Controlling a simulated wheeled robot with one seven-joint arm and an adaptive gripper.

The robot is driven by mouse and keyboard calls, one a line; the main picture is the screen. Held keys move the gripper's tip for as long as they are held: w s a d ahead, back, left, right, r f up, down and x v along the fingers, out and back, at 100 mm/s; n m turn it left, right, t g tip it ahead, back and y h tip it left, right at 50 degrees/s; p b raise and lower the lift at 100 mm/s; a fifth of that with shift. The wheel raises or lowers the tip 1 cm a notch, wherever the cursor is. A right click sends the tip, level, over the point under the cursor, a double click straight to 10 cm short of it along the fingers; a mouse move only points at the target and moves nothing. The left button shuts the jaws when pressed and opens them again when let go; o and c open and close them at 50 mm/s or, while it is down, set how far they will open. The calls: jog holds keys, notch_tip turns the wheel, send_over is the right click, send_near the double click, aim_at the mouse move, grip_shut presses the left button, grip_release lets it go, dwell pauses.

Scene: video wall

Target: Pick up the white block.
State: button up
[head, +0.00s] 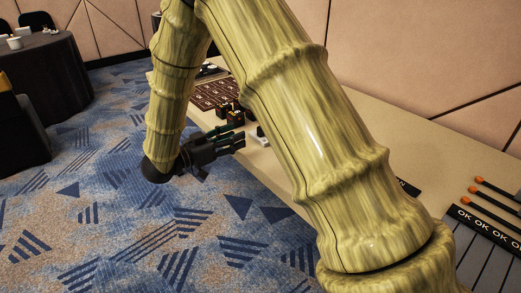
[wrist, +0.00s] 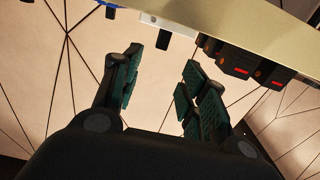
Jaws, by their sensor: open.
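The white block (head: 262,133) is small and sits on the table near its left edge in the head view, partly hidden behind my arm. A white piece (wrist: 167,24) that looks like the same block shows at the top of the wrist view, at the table edge, beyond the fingertips. My gripper (head: 240,141) is open and empty. It points right, at the table edge, a little short of the block. In the wrist view my gripper's (wrist: 162,60) green-padded fingers stand apart with nothing between them.
Black devices with red displays (wrist: 240,63) stand beside the block. A dark brown tray (head: 217,94) lies farther back on the long beige table (head: 425,130). Orange-tipped sticks (head: 490,200) and a dark strip lettered OK (head: 485,225) lie at right.

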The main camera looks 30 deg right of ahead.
jog(key=shift+w+d+f+b, duration=0.2)
jog(key=shift+d+b, duration=0.2)
jog(key=shift+d, duration=1.4)
jog(key=shift+w+d+f+b, duration=0.1)
jog(key=shift+d+f+b, duration=0.2)
jog(key=shift+d, duration=1.5)
jog(key=shift+w+d+f+b, duration=0.1)
jog(key=shift+d+b, duration=0.35)
jog(key=shift+d, duration=1.35)
jog(key=shift+c, duration=0.2)
grip_shut()
